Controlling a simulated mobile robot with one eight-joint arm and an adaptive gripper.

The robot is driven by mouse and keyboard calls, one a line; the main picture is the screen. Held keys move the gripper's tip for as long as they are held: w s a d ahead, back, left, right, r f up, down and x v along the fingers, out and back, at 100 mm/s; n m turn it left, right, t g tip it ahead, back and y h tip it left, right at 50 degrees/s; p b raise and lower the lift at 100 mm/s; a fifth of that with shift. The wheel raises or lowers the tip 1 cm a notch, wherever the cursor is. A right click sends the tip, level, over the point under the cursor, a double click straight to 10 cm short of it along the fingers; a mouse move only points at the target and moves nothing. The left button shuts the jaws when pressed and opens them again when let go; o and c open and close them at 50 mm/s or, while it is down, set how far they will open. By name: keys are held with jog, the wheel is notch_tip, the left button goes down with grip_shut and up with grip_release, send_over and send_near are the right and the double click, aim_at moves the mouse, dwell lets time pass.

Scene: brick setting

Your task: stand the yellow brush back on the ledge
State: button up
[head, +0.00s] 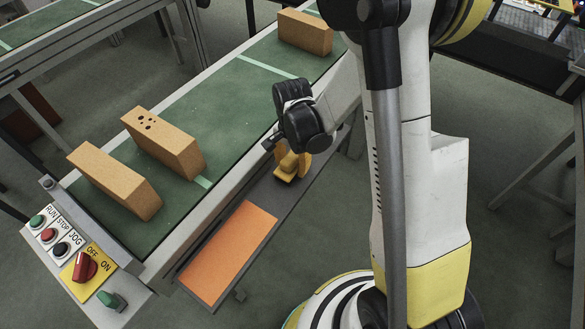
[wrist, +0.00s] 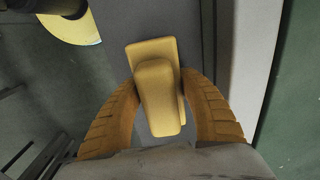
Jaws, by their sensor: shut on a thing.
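The yellow brush (head: 288,167) is at the dark grey ledge (head: 262,200) along the conveyor's near side. In the wrist view the brush (wrist: 158,90) shows a rounded handle over a wider block. My gripper (head: 283,150) is above the ledge and shut on the brush, with one orange finger on each side of it in the wrist view (wrist: 160,95). The brush is over the bare grey part of the ledge. I cannot tell whether its underside touches the ledge.
An orange panel (head: 230,252) covers the nearer part of the ledge. The green conveyor belt (head: 215,130) carries brown bricks, two at left (head: 165,142) (head: 114,180) and one at the far end (head: 304,32). A control panel (head: 80,255) with buttons and a red switch stands at lower left.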

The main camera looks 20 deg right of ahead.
jog(key=shift+f, duration=0.2)
jog(key=o, duration=1.4)
jog(key=shift+c, duration=0.2)
jog(key=shift+r, duration=0.1)
